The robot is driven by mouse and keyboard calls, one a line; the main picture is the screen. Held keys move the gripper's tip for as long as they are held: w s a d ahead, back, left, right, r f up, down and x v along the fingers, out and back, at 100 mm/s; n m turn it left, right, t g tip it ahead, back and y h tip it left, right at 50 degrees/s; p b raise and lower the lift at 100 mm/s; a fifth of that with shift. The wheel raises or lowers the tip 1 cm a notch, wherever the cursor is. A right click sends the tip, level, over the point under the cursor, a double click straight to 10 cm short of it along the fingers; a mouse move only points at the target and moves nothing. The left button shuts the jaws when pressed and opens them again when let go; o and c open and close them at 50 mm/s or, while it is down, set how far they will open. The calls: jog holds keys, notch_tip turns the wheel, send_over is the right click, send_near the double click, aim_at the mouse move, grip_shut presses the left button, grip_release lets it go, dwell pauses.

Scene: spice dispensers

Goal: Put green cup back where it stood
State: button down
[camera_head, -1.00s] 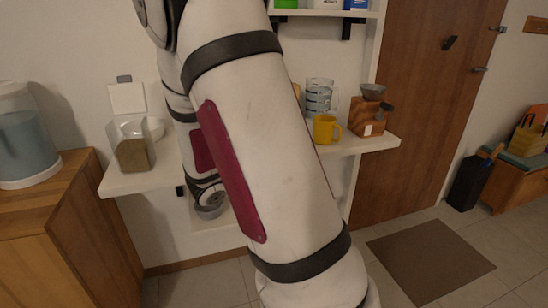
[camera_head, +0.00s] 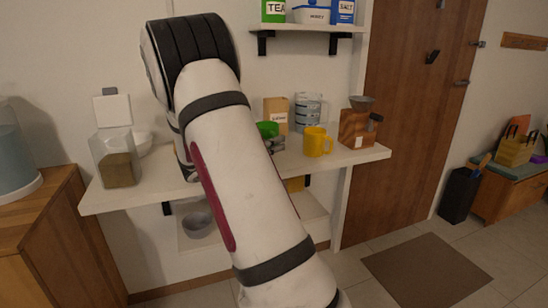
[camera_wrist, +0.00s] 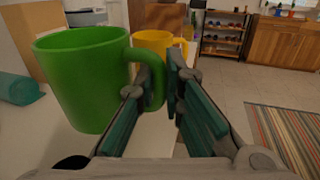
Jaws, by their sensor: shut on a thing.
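The green cup (camera_wrist: 85,75) is upright in the wrist view, with its handle between the fingers of my gripper (camera_wrist: 162,75). My gripper is shut on that handle. In the head view the green cup (camera_head: 267,128) shows just past my arm, over the white shelf (camera_head: 345,158), left of the yellow mug (camera_head: 314,142). My arm hides part of the cup, and I cannot tell whether its base touches the shelf. The yellow mug (camera_wrist: 154,41) stands behind the cup handle in the wrist view.
A small cardboard box (camera_head: 275,108) and a clear jug (camera_head: 308,110) stand behind the cup. A wooden grinder (camera_head: 358,124) is at the shelf's right end. A glass jar (camera_head: 117,160) is at the left. An upper shelf (camera_head: 300,27) holds tins.

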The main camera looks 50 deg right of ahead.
jog(key=shift+f+b, duration=0.6)
jog(key=shift+f, duration=1.1)
jog(key=shift+f, duration=0.1)
jog(key=c, duration=1.7)
grip_release()
